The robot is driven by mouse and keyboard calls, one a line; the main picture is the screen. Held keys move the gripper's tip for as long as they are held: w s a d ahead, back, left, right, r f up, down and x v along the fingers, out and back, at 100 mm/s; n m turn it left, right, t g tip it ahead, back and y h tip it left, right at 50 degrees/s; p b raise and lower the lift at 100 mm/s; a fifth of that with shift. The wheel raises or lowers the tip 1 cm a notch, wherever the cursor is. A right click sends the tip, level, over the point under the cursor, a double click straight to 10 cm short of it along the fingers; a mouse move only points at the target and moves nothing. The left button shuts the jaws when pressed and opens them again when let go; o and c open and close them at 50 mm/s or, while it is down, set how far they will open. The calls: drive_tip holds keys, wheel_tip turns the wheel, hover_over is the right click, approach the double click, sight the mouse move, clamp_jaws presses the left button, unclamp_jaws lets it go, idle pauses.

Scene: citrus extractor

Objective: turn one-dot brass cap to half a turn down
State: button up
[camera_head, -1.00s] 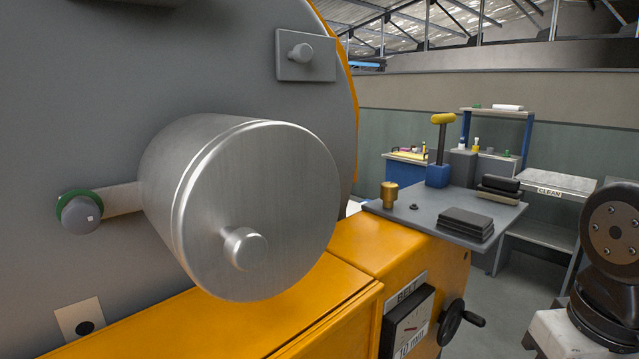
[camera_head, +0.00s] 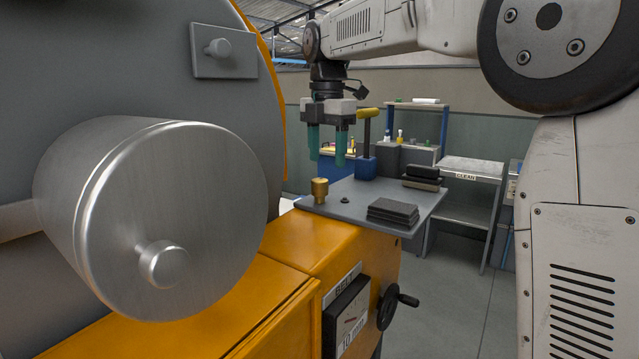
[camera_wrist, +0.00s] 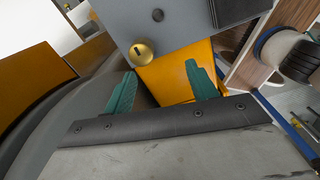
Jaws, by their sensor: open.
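One brass cap (camera_head: 319,190) stands upright near the left corner of the grey side table, and its top faces the wrist camera (camera_wrist: 141,53). A dark slot-like mark shows on that top; I cannot make out a dot. My gripper (camera_head: 327,160) points downward with teal fingers apart and nothing between them. In the head view it hangs above the cap's level; the depth between them is unclear. In the wrist view the cap lies just beyond the fingertips (camera_wrist: 160,71), nearer the left one, apart from both.
The grey table (camera_head: 290,203) also holds a small dark knob (camera_head: 345,200), stacked dark plates (camera_head: 392,212) and a yellow-topped lever (camera_head: 367,135). A large steel drum (camera_head: 185,220) juts out at left above the yellow machine body (camera_head: 285,275). A handwheel (camera_head: 388,305) sticks out below.

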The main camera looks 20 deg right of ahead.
sight(320, 179)
drive_tip(key=w+n, duration=0.2)
drive_tip(key=w, duration=0.1)
drive_tip(key=shift+a, duration=0.15)
drive_tip(key=shift+w+f, duration=0.1)
drive_tip(key=shift+f, duration=3.8)
drive_tip(key=c, duration=1)
